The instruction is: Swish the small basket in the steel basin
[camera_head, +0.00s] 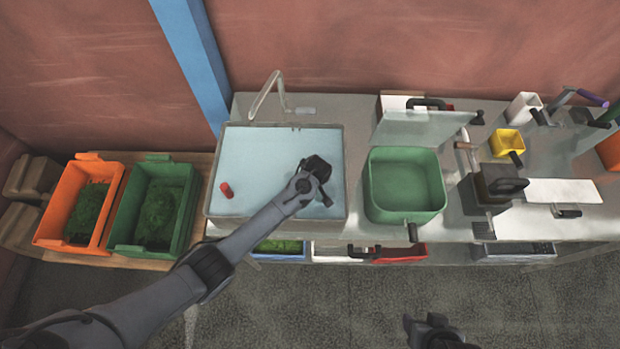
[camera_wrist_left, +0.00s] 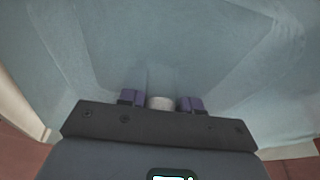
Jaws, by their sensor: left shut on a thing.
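The steel basin (camera_head: 235,207) holds light-blue water, with a red piece (camera_head: 226,190) at its left side. My left gripper (camera_head: 318,172) is over the right half of the basin. In the left wrist view my left gripper (camera_wrist_left: 161,101) is shut on a pale round piece (camera_wrist_left: 160,103) between its purple pads. Whether this piece belongs to the small basket I cannot tell; no basket body shows clearly, and the gripper hides part of the basin. My right gripper (camera_head: 436,328) is low at the front, away from the counter, its jaws unclear.
A faucet (camera_head: 268,92) stands behind the basin. A green square container (camera_head: 405,215) is close on its right. Orange (camera_head: 50,236) and green (camera_head: 124,234) crates stand on the left. A yellow cup (camera_head: 506,142) and several tools crowd the right counter.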

